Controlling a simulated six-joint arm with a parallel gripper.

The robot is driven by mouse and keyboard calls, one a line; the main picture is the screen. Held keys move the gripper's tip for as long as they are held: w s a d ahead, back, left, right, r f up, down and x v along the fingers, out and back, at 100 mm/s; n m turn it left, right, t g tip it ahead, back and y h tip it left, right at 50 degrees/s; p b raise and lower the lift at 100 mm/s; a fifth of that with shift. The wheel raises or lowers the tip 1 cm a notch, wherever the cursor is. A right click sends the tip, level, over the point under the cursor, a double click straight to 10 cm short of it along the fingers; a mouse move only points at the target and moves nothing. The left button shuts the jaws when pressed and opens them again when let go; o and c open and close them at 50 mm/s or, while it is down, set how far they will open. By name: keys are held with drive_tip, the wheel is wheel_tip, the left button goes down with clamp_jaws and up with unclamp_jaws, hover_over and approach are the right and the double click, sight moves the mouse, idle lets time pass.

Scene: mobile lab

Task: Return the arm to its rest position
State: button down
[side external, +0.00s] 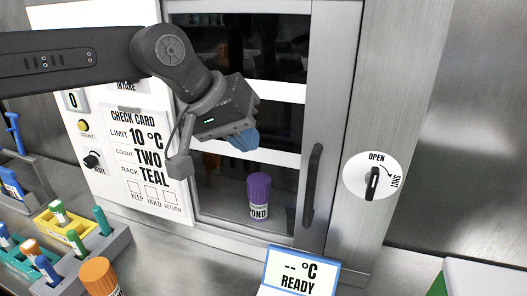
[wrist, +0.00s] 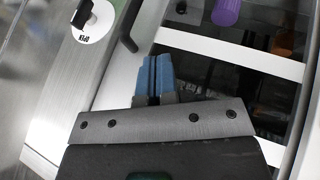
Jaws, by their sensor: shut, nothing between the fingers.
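My gripper (side external: 243,139) has blue fingertips and hangs in front of the glass-fronted cabinet (side external: 325,110), above and left of a purple-capped vial (side external: 259,188). Its fingers are shut with nothing between them. In the wrist view the two blue fingers (wrist: 155,76) lie side by side in front of the cabinet's frame and dark panes. The arm reaches in from the upper left and is bent downward at the wrist. No rest position is marked in view.
The cabinet has a dark vertical handle (side external: 312,184) and a round OPEN/SHUT dial (side external: 371,178) on its right. A check card (side external: 142,160) is at the left. Coloured tubes stand in racks (side external: 103,243) at lower left. A READY display (side external: 299,273) stands in front.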

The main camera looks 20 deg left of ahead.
drive_tip(key=s+a+y, duration=0.1)
drive_tip(key=s+a, duration=0.4)
drive_tip(key=a, duration=0.4)
drive_tip(key=s+a+y, duration=0.1)
drive_tip(key=s+a, duration=0.4)
drive_tip(key=a, duration=0.3)
drive_tip(key=s+a+f+m+y, duration=0.1)
drive_tip(key=s+a+f+y, duration=0.1)
drive_tip(key=s+a+f, duration=0.7)
drive_tip(key=s+a, duration=0.1)
drive_tip(key=s, duration=0.3)
drive_tip(key=shift+s+a+f+y, duration=0.25)
drive_tip(key=shift+a+f+y, duration=0.15)
